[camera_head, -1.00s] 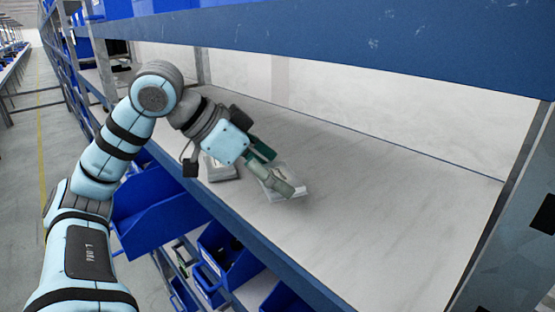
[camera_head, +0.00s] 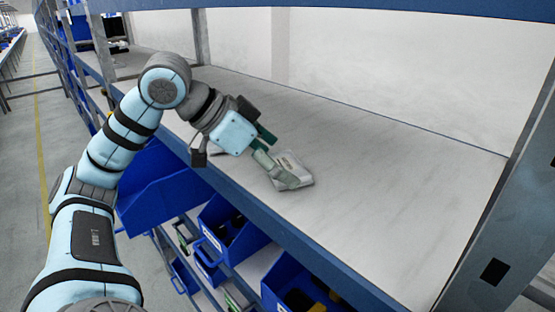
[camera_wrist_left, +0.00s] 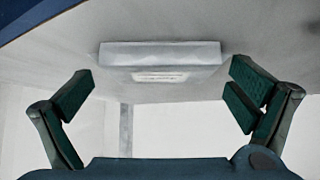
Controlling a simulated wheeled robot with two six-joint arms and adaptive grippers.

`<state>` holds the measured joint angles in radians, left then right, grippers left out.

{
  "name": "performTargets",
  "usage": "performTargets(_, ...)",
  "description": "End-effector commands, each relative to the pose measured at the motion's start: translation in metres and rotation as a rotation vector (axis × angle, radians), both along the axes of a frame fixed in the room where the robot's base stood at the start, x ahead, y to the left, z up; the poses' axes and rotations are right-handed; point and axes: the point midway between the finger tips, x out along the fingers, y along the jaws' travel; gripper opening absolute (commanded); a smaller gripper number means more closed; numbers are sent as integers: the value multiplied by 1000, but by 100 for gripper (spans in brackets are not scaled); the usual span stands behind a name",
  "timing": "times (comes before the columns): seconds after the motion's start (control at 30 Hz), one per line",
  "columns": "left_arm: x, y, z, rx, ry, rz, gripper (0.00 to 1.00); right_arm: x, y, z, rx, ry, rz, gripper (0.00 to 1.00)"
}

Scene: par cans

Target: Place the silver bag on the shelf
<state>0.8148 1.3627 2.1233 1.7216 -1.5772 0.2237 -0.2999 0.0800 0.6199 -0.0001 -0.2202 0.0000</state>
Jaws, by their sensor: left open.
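The silver bag (camera_head: 294,166) lies flat on the grey-white shelf board (camera_head: 390,190), a little in from its front edge. It is a pale, flat packet with a printed label. My right gripper is in neither view.
A blue beam edges the shelf front, and an upper blue beam (camera_head: 330,10) runs overhead. A grey metal upright (camera_head: 500,220) stands at the right. Blue bins (camera_head: 160,185) sit below the shelf. The board right of the bag is clear.

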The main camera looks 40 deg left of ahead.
Motion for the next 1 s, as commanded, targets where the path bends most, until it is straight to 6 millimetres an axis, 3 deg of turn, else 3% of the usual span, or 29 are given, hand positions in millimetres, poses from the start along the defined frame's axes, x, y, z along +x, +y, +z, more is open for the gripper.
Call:
performTargets(0.17, 0, 0, 5, 0, -1, 1, 100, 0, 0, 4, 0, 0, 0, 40)
performTargets(0.27, -10, 7, 15, 2, -3, 4, 100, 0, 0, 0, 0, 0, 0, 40)
performTargets(0.6, -66, 35, 80, -2, -1, 1, 100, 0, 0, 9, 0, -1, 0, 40)
performTargets(1.0, -75, 39, 88, -2, 0, 0, 100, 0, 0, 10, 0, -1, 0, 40)
